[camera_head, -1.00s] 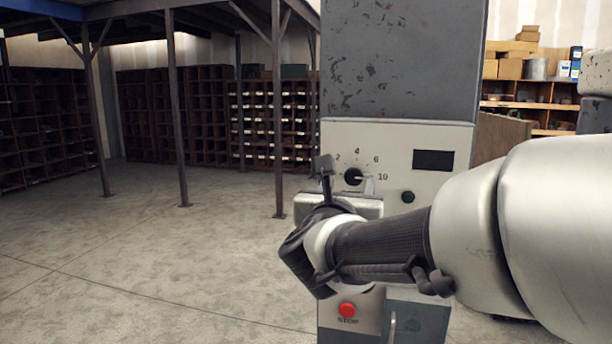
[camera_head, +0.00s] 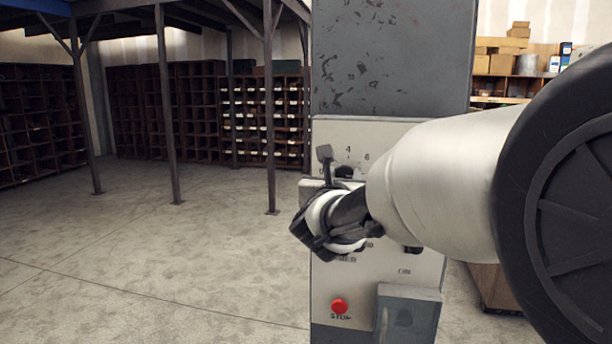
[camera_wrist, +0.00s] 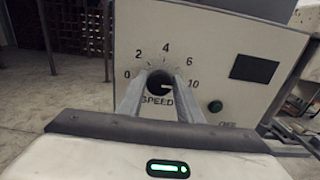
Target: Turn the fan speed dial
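The fan speed dial is a round black knob (camera_wrist: 161,88) on a pale panel, with a printed scale from 0 to 10 and the word SPEED below it. Its light pointer mark seems to lie toward the 10 side. In the head view the dial (camera_head: 344,171) is partly hidden by my gripper and arm. My gripper (camera_wrist: 159,78) is open in the wrist view, with one pale finger on each side of the dial. Contact with the knob cannot be told. In the head view my gripper (camera_head: 335,190) is in front of the panel, its fingers mostly hidden.
Lower down are a red stop button (camera_head: 339,306) and a grey box (camera_head: 408,316). The concrete floor (camera_head: 150,255) to the left is clear. Shelves stand behind.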

